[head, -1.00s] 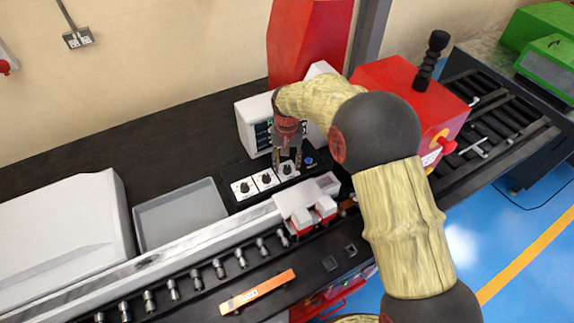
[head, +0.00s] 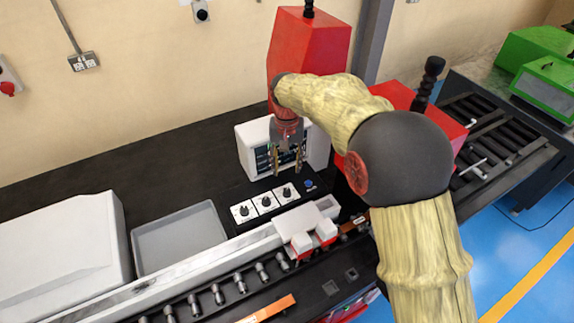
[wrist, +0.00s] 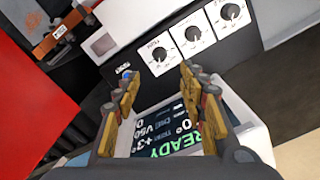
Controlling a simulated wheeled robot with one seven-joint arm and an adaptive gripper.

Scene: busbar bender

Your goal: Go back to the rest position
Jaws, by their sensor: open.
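My gripper (head: 287,163) is open and empty. In the head view it hangs in front of the white display unit, above the row of knobs. In the wrist view my gripper (wrist: 160,85) has its two fingers spread, with the knob panel beyond the tips. The display (wrist: 165,130) between the fingers reads "READY". Three white plates with black knobs (head: 265,202) sit on the black panel. The same knobs (wrist: 193,34) show in the wrist view, apart from the fingers. A blue button (head: 309,184) is to their right.
A grey tray (head: 180,238) and a white cover (head: 60,250) stand to the left. The red machine column (head: 305,50) rises behind my gripper. A white and red clamp block (head: 313,238) sits in front of the panel. An orange bar (head: 268,308) lies near the front.

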